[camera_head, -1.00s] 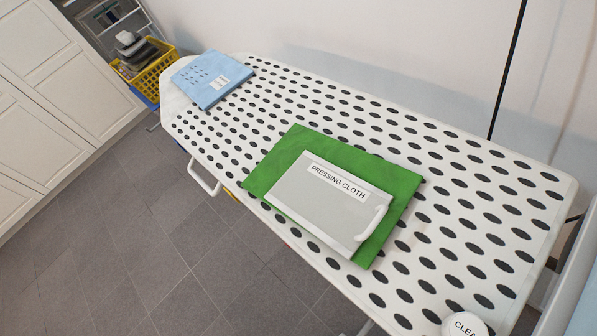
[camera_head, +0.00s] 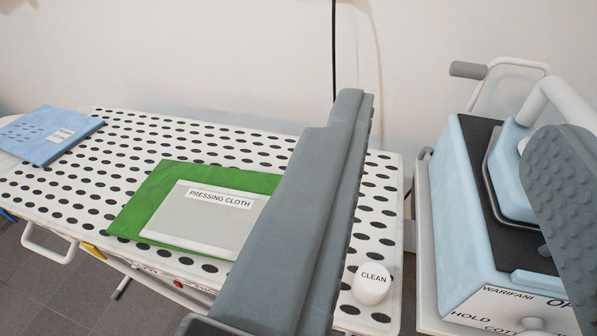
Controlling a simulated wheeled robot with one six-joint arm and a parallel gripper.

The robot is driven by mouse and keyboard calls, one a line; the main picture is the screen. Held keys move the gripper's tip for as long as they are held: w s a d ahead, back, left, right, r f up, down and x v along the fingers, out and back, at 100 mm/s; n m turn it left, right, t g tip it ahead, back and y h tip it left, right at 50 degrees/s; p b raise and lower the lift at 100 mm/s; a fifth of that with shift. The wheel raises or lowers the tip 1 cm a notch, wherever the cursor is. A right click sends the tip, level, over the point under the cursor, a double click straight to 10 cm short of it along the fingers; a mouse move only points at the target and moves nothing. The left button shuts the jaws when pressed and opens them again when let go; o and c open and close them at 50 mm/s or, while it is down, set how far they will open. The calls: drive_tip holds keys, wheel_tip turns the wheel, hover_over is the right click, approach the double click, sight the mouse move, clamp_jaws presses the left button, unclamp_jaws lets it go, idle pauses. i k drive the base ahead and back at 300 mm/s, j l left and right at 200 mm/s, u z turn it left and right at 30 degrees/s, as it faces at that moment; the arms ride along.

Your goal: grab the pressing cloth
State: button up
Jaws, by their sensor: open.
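The pressing cloth (camera_head: 185,222) is a flat, pale grey rectangle with a white border and a label reading "PRESSING CLOTH". It lies on a folded green cloth (camera_head: 140,205) on the white ironing board with black dots (camera_head: 110,130). My gripper (camera_head: 455,115) is open, its two grey fingers wide apart, with nothing held between them. The left finger passes in front of the right end of the pressing cloth and hides it. I cannot tell how far above the board the finger is.
A round white piece marked "CLEAN" (camera_head: 373,284) sits at the board's near right end. A light blue ironing station (camera_head: 465,210) stands at the right, partly behind my right finger. A folded blue cloth (camera_head: 50,135) lies at the board's left end. A black pole (camera_head: 334,50) rises behind.

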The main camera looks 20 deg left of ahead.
sight(209, 219)
drive_tip(key=u, duration=0.8)
